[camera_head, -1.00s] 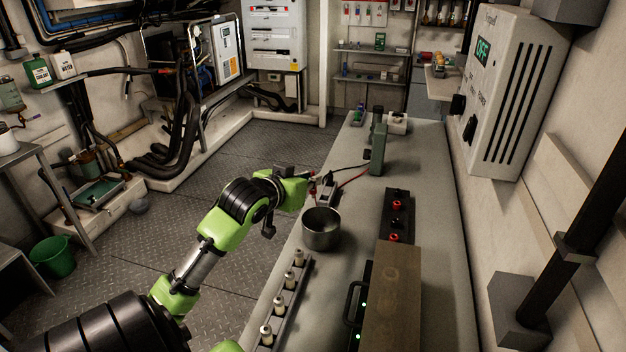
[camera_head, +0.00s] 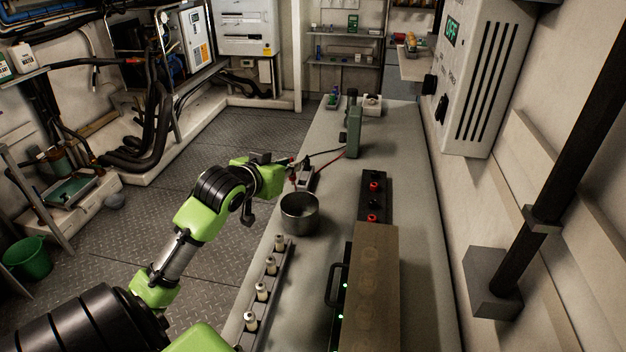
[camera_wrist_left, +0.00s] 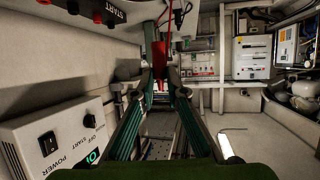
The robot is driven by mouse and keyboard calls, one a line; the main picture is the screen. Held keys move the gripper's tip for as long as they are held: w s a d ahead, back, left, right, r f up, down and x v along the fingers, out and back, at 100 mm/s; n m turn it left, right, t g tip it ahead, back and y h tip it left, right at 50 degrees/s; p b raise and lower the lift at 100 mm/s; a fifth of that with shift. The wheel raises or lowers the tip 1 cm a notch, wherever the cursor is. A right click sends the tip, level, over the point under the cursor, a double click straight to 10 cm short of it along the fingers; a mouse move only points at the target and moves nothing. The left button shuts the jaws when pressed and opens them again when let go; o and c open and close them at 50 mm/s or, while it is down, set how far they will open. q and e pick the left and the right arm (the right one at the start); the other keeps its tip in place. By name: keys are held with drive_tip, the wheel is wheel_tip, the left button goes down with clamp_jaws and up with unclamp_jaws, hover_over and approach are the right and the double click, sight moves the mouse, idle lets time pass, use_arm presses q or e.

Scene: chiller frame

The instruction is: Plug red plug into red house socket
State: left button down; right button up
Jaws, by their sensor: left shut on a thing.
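My left gripper (camera_head: 290,164) is above the far-left edge of the bench, beyond the metal pot; its fingers are small there. In the left wrist view my left gripper (camera_wrist_left: 161,76) is shut on the red plug (camera_wrist_left: 159,56), which hangs between the fingertips. A red cable (camera_head: 332,164) runs toward the gripper from a green device. A black block with red sockets (camera_head: 374,188) stands on the bench, to the right of the gripper and apart from it. Which socket is the house one, I cannot tell. My right gripper is not in view.
The metal pot (camera_head: 299,213) stands near the gripper. The green device (camera_head: 354,135) stands farther back. A rack of white-topped pegs (camera_head: 262,292) lies along the left edge. A brown-topped box (camera_head: 370,270) with a handle is in front of the socket block. The bench's right strip is clear.

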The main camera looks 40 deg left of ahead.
use_arm(q)
drive_tip(key=w+d+m+h+p, duration=0.2)
drive_tip(key=w+d+h+p, duration=0.1)
drive_tip(key=w+d+p, duration=0.2)
drive_tip(key=w+d+f+m+h+p, duration=0.1)
drive_tip(key=w+d+m+h+p, duration=0.2)
drive_tip(key=w+d+p, duration=0.3)
drive_tip(key=shift+d+f+m+p, duration=0.25)
drive_tip(key=shift+d+p, duration=1.2)
drive_tip(key=shift+d, duration=1.55)
drive_tip(key=shift+s, duration=0.1)
drive_tip(key=shift+t, duration=0.3)
wheel_tip(320, 180, down, 6)
drive_tip(key=b, duration=0.4)
drive_tip(key=shift+r, duration=0.1)
drive_tip(key=shift+p, duration=0.3)
